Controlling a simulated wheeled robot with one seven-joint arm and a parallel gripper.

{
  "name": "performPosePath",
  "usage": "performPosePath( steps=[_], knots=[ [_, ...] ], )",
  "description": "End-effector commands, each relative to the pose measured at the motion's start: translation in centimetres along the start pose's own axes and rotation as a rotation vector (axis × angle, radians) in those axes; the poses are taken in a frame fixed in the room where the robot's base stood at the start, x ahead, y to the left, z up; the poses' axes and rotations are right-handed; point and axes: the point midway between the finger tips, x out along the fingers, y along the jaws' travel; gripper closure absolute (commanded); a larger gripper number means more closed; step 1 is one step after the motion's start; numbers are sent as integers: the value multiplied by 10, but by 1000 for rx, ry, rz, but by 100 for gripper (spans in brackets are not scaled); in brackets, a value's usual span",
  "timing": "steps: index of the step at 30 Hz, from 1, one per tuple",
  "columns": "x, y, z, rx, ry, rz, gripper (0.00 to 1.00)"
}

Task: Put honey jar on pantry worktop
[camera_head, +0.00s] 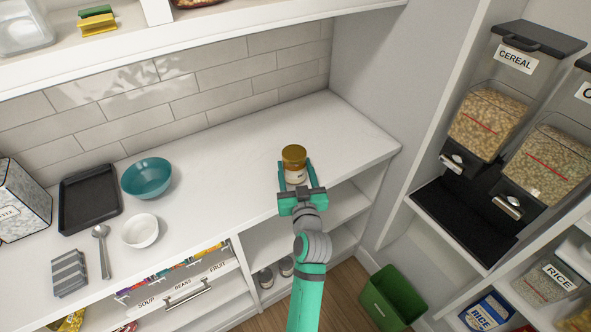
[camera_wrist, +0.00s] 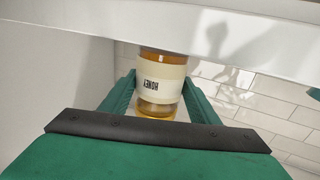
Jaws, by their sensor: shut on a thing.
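The honey jar (camera_head: 294,160) has a brown-gold lid and a pale label. It is upright between the fingers of my gripper (camera_head: 295,177), over the right part of the white pantry worktop (camera_head: 240,165). In the wrist view the honey jar (camera_wrist: 161,85) shows amber contents and a label reading HONEY, upside down in that picture. The green fingers of my gripper (camera_wrist: 160,100) are shut on its two sides. I cannot tell whether the jar's base touches the worktop.
Left on the worktop are a teal bowl (camera_head: 147,178), a white bowl (camera_head: 140,231), a spoon (camera_head: 102,250) and a black tray (camera_head: 89,196). An upper shelf (camera_head: 220,30) overhangs the back. Cereal dispensers (camera_head: 497,100) stand right. The worktop around the jar is clear.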

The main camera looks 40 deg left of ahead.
Motion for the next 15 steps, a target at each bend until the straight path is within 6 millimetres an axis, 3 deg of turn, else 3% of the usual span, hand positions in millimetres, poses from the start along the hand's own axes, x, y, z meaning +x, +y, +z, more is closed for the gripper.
performPosePath(
  steps=[10,11,12,15],
  knots=[
    [1,-4,7,-1,3,-6,85],
    [1,-5,8,0,0,-7,37],
    [1,-5,8,0,0,-7,28],
    [1,-5,8,0,0,-8,26]
  ],
)
